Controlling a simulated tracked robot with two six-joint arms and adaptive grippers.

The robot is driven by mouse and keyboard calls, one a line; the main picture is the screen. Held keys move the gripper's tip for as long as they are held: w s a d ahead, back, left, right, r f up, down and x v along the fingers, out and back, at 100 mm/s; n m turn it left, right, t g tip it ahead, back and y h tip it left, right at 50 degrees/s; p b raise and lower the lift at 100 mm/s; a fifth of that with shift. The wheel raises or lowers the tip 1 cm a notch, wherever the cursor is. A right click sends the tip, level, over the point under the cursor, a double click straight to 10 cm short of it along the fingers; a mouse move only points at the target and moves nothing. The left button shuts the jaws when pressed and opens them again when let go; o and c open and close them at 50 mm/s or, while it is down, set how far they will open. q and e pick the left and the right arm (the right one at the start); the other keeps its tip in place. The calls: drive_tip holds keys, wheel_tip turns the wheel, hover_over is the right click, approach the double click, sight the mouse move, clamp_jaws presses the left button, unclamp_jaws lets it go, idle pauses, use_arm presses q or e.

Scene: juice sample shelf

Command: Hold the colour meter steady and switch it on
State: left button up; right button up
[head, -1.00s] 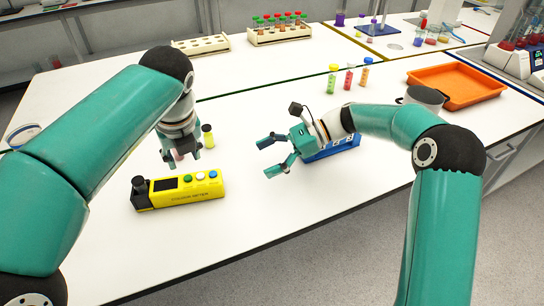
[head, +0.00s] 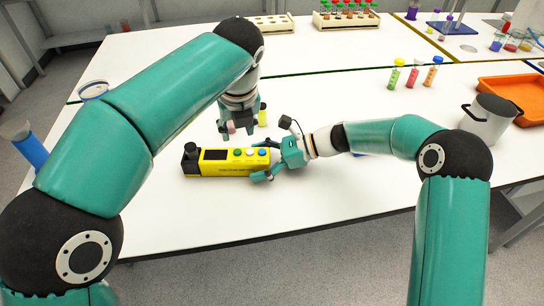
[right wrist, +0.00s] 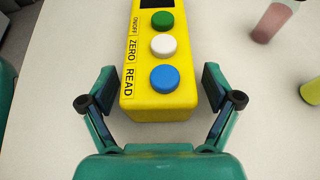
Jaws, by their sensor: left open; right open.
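The yellow colour meter (head: 225,168) lies on the white table, its dark screen and black knob toward the left end. In the right wrist view, its green ON/OFF button (right wrist: 163,20), white ZERO button (right wrist: 163,45) and blue READ button (right wrist: 164,78) face up. My right gripper (head: 263,161) is open around the meter's right end; in the right wrist view a finger stands on each side, with gaps to the yellow body (right wrist: 160,105). My left gripper (head: 237,133) is open, pointing down just beyond the meter's far side, apart from the buttons.
A pink vial (right wrist: 274,22) and a yellow-green vial (right wrist: 312,91) stand close beyond the meter. Several capped tubes (head: 413,75), a grey pot (head: 492,120) and an orange tray (head: 515,90) are farther right. The table in front of the meter is clear.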

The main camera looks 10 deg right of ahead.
drive_tip(key=shift+a+f, duration=0.1)
drive_tip(key=shift+a, duration=0.15)
drive_tip(key=c, duration=1.5)
use_arm(q)
clamp_jaws()
use_arm(e)
drive_tip(key=shift+c, duration=0.2)
